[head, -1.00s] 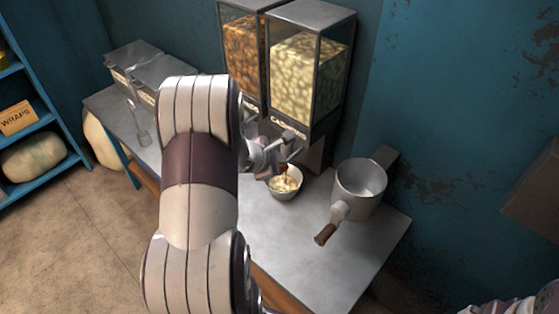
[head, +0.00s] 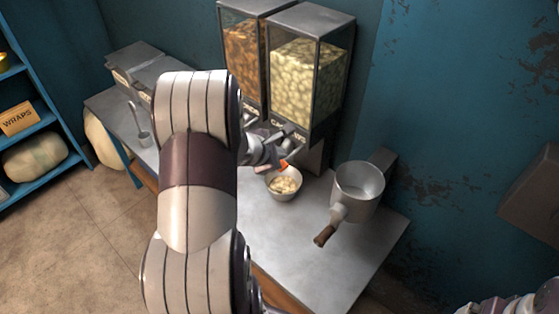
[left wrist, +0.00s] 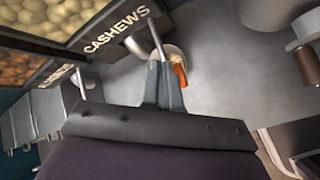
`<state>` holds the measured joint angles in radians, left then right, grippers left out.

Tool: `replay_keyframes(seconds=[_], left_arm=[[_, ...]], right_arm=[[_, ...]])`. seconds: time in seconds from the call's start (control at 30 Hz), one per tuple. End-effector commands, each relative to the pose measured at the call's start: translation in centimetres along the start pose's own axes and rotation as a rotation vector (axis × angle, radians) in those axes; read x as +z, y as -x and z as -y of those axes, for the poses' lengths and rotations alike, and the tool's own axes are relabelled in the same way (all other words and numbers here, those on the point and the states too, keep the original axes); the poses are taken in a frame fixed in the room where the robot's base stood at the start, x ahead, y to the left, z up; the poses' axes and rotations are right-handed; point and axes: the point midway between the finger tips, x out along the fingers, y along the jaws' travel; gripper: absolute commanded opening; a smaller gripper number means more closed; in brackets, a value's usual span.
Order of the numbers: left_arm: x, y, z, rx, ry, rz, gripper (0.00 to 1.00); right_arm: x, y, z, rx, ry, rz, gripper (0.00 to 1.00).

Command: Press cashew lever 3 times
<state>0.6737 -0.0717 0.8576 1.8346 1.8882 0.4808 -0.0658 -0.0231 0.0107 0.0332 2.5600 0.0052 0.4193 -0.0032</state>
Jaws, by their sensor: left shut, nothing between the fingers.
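The cashew dispenser (head: 308,80), a clear-fronted bin of pale nuts, stands at the back of the table. Its CASHEWS label (left wrist: 116,36) shows in the left wrist view. The lever's orange-red handle (left wrist: 180,76) sticks out beneath it and also shows in the head view (head: 284,164). My left gripper (left wrist: 166,84) is shut and empty, close beside the handle; I cannot tell whether they touch. In the head view the gripper (head: 272,160) is partly hidden by my forearm. A white bowl (head: 284,195) holding cashews stands below the spout. My right gripper is not in view.
A second dispenser (head: 243,55) with browner nuts stands left of the cashews. A grey pot (head: 357,190) with a wooden handle stands at the right. Lidded bins (head: 138,58) sit at the back left.

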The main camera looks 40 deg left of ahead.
Motion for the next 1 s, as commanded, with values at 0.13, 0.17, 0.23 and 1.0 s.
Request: replay_keyframes(seconds=[0.13, 0.17, 0.23, 1.0], left_arm=[[0.0, 0.0, 0.0, 0.000, 0.000, 0.000, 0.00], [0.0, 0.0, 0.0, 0.000, 0.000, 0.000, 0.00], [0.1, 0.1, -0.1, 0.000, 0.000, 0.000, 0.00], [2.5, 3.4, -2.5, 0.000, 0.001, 0.000, 0.00]], right_arm=[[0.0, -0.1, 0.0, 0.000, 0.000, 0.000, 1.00], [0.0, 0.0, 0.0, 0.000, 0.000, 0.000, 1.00], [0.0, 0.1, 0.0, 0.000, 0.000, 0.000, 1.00], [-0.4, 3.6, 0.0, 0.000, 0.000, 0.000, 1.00]])
